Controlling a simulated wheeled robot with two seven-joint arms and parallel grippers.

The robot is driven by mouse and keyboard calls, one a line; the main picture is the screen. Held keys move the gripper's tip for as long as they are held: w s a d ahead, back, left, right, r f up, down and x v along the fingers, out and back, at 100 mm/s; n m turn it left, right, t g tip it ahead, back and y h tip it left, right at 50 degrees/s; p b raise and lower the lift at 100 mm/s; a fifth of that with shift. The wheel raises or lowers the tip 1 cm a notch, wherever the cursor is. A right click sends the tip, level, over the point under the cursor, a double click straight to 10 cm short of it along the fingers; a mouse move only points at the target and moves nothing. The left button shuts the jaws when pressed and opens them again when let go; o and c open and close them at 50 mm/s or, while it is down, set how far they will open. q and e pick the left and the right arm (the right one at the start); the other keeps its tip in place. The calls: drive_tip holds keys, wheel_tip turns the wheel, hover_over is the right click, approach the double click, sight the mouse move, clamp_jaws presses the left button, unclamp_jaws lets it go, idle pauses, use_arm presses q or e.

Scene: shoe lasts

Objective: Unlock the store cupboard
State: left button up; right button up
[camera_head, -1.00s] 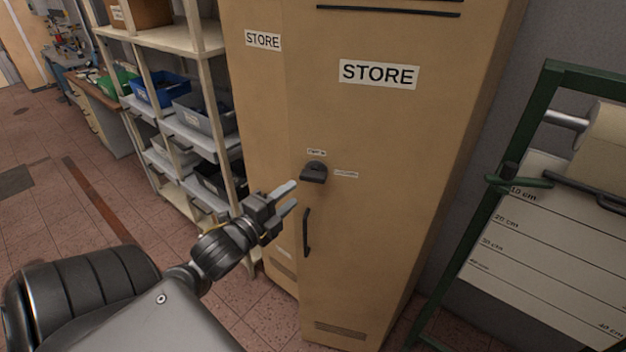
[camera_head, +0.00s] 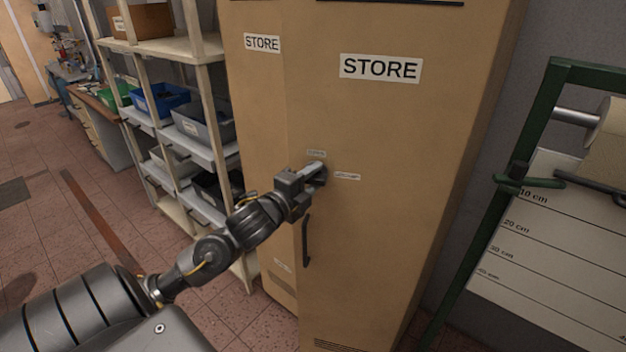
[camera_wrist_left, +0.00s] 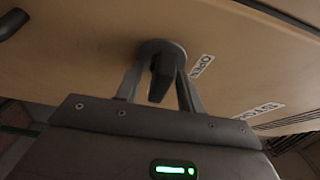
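The tan store cupboard (camera_head: 390,130) stands upright with its doors closed. A dark turn knob (camera_head: 321,172) sits on the right-hand door, with small labels above it and to its right. My left gripper (camera_head: 314,172) is at this knob and partly hides it. In the left wrist view the knob (camera_wrist_left: 161,76) stands between the two fingers of my left gripper (camera_wrist_left: 160,88), with narrow gaps beside its grip bar. Whether the fingertips touch it is unclear. A label reading OPEN (camera_wrist_left: 202,66) is beside the knob. A dark pull handle (camera_head: 306,241) hangs below it. My right gripper is out of view.
A shelf rack (camera_head: 190,45) with blue (camera_head: 160,101) and grey bins (camera_head: 203,121) stands left of the cupboard. A green frame (camera_head: 487,215) with a paper roll (camera_head: 606,130) stands to the right. Floor in front on the left is clear.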

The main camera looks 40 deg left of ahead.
use_arm(q)
drive_tip(key=shift+c, duration=0.2)
clamp_jaws()
drive_tip(key=shift+f+n, duration=0.1)
drive_tip(key=shift+n, duration=0.2)
drive_tip(key=n+t+b, duration=0.1)
drive_tip(key=n, duration=0.1)
drive_tip(key=shift+n+b, duration=0.35)
drive_tip(key=shift+n, duration=0.05)
drive_tip(key=n+t+y, duration=0.1)
drive_tip(key=n, duration=0.3)
drive_tip(key=shift+y+b, duration=0.3)
drive_tip(key=shift+b, duration=0.1)
drive_tip(key=n+t+y, duration=0.1)
drive_tip(key=n+y, duration=0.1)
drive_tip(key=n, duration=0.3)
drive_tip(key=shift+n, duration=0.4)
drive_tip(key=n+y, duration=0.2)
drive_tip(key=n, duration=0.2)
drive_tip(key=n+y, duration=0.2)
drive_tip(key=n, duration=0.3)
drive_tip(key=shift+g+y+p, duration=0.3)
drive_tip(key=shift+y+p, duration=0.05)
drive_tip(key=shift+y, duration=0.05)
drive_tip(key=shift+n, duration=0.3)
